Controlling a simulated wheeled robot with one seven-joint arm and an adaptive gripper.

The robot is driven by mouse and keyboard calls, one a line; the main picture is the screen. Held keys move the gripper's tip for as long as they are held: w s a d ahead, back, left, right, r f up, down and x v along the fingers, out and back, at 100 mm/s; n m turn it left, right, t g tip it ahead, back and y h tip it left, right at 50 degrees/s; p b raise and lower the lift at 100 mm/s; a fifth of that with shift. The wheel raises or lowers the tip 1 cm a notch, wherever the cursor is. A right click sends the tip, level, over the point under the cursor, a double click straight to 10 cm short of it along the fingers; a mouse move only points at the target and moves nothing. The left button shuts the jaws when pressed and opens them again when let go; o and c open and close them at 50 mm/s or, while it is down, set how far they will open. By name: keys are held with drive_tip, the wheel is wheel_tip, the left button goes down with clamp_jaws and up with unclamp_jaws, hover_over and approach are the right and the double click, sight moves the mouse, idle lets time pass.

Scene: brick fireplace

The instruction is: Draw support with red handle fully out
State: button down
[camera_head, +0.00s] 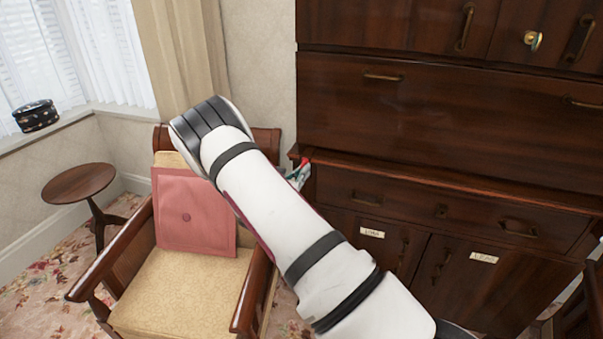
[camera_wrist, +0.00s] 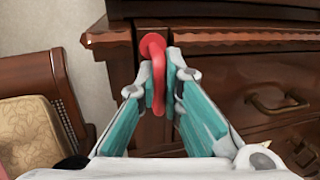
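The red handle (camera_wrist: 157,68) is a curved loop at the left front corner of the dark wooden cabinet in the wrist view. My gripper (camera_wrist: 160,80) has its fingers on either side of the handle, close together and apparently touching it. In the head view, a small red bit of the handle (camera_head: 306,161) shows beside the cabinet corner, with my gripper (camera_head: 298,176) mostly hidden behind my white arm. The support behind the handle is largely covered by the handle and fingers, so I cannot tell how far out it stands.
The cabinet's drawer (camera_head: 440,210) and labelled doors are closed. A wooden armchair (camera_head: 262,285) with a pink cushion (camera_head: 180,232) stands close to the left of the cabinet. A small round table (camera_head: 78,183) stands farther left by the window.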

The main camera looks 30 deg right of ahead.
drive_tip(key=s+d+p+v, duration=0.1)
drive_tip(key=s+p+v, duration=0.1)
drive_tip(key=v, duration=1)
drive_tip(key=s+d+p+v, duration=0.1)
drive_tip(key=p+v, duration=0.3)
drive_tip(key=v, duration=0.9)
drive_tip(key=shift+s, duration=0.85)
drive_tip(key=shift+a, duration=0.2)
drive_tip(key=c, duration=1.7)
unclamp_jaws()
drive_tip(key=v, duration=1.2)
drive_tip(key=shift+f, duration=0.1)
